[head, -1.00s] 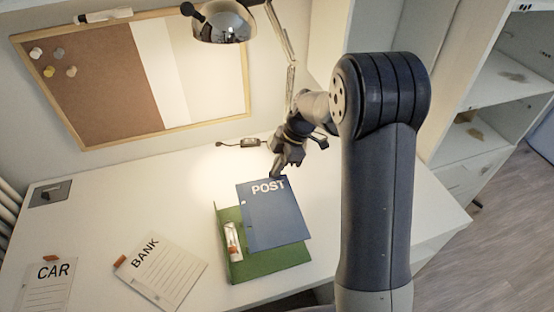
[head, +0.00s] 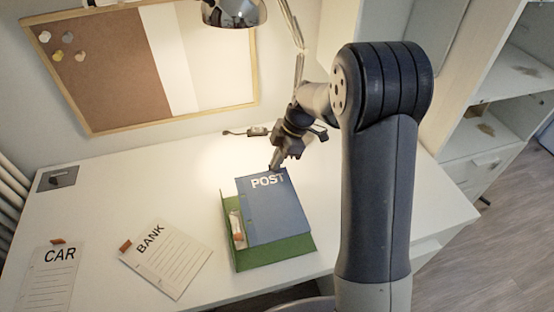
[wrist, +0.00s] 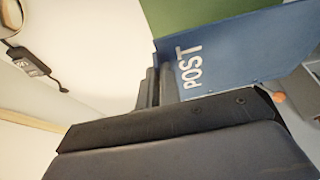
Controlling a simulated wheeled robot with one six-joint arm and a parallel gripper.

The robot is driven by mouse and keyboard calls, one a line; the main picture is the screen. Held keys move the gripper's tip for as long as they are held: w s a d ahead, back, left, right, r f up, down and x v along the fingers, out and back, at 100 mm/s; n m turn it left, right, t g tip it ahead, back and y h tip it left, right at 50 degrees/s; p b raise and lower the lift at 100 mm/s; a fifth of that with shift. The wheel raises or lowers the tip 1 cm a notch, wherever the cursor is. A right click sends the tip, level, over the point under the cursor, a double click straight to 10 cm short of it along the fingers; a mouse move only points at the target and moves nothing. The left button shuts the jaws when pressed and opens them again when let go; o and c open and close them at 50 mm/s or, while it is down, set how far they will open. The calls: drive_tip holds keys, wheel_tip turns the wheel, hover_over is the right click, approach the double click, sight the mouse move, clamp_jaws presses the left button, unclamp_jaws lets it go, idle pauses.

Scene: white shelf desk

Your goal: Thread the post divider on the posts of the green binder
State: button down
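The green binder (head: 280,252) lies open on the white desk, with its metal and orange post mechanism (head: 236,228) along its left side. The blue post divider (head: 275,212), lettered POST, is over the binder with its left edge beside the mechanism. I cannot tell whether its holes are around the posts. My gripper (head: 275,164) is shut on the divider's far edge. In the wrist view the gripper's fingers (wrist: 150,88) meet the blue divider (wrist: 235,55) beside the lettering, with the green binder (wrist: 200,14) beyond it.
A BANK sheet (head: 166,262) and a CAR sheet (head: 50,285) lie left of the binder. A lamp (head: 232,12) hangs above the back of the desk, with its cord switch (head: 258,131) near the wall. A cork and white board (head: 115,65) leans behind. The desk's left middle is clear.

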drive_tip(key=shift+f+b, duration=2.4)
drive_tip(key=shift+f, duration=0.3)
drive_tip(key=shift+f+b, duration=1.7)
drive_tip(key=shift+b, duration=0.2)
idle(1.8)
drive_tip(key=c, duration=1.5)
unclamp_jaws()
drive_tip(key=shift+c, duration=0.2)
drive_tip(key=s+v, duration=0.1)
drive_tip(key=v, duration=0.9)
drive_tip(key=shift+w+d+r+p, duration=0.2)
drive_tip(key=shift+w+r+p, duration=0.2)
drive_tip(key=shift+w+p, duration=0.1)
